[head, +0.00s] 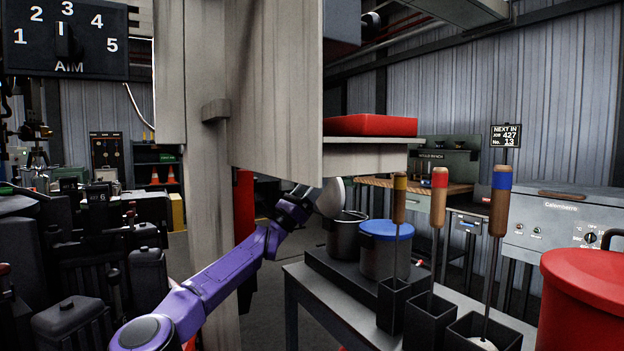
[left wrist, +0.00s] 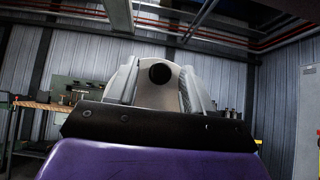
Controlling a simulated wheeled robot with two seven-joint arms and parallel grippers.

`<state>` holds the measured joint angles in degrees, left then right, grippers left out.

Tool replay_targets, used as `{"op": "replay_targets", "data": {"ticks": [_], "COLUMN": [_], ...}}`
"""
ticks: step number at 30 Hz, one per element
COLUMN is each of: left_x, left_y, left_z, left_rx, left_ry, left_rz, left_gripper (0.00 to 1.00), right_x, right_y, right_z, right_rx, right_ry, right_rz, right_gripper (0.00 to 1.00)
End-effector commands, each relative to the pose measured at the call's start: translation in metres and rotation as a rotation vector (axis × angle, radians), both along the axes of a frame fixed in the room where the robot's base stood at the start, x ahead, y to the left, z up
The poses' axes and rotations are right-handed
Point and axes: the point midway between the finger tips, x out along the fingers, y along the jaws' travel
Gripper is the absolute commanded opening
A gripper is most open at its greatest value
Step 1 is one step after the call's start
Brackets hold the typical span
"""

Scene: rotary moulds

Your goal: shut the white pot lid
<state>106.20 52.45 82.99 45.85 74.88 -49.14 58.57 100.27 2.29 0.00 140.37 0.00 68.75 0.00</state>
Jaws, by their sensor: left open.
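The white pot lid (head: 331,197) stands raised, close to upright, at the left rim of the grey pot (head: 345,240). The pot's mouth is open beneath it. My left gripper (head: 312,194) is at the end of the purple arm, just left of the lid and in part hidden by it and by the wooden panel. I cannot tell whether it touches the lid. In the left wrist view my left gripper (left wrist: 160,78) is open, with nothing clearly seen held in it. My right gripper is in neither view.
A blue-lidded pot (head: 388,247) stands right of the grey pot on the dark tray. Handled tools with yellow (head: 400,183), red and blue bands stand in black holders in front. A wooden panel (head: 276,90) hangs above the arm. A red drum (head: 585,300) is at right.

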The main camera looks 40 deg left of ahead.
Motion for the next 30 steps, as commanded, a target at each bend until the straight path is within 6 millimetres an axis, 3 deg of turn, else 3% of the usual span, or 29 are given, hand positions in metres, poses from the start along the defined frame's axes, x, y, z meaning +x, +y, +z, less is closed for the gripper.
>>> {"op": "replay_targets", "data": {"ticks": [4, 8, 9, 20, 26, 30], "left_x": [0.000, 0.000, 0.000, 0.004, 0.014, 0.025], "left_y": [0.000, 0.000, 0.000, -0.002, -0.006, -0.010], "left_z": [-0.001, -0.001, -0.001, 0.006, 0.017, 0.023], "left_rx": [0.000, 0.000, 0.000, 0.018, 0.064, 0.106], "left_ry": [0.000, 0.000, 0.000, 0.041, 0.148, 0.246], "left_rz": [0.000, 0.000, 0.000, 0.000, 0.001, 0.000], "left_gripper": [0.47, 0.05, 0.00, 0.00, 0.00, 0.00], "right_x": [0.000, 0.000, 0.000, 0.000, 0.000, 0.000], "right_y": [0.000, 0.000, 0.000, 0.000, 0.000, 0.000], "right_z": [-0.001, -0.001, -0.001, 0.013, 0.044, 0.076], "right_rx": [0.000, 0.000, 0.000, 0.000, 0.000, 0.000], "right_ry": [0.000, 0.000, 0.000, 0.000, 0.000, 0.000], "right_rz": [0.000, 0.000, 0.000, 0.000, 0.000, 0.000], "right_gripper": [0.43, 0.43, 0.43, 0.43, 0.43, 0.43]}}
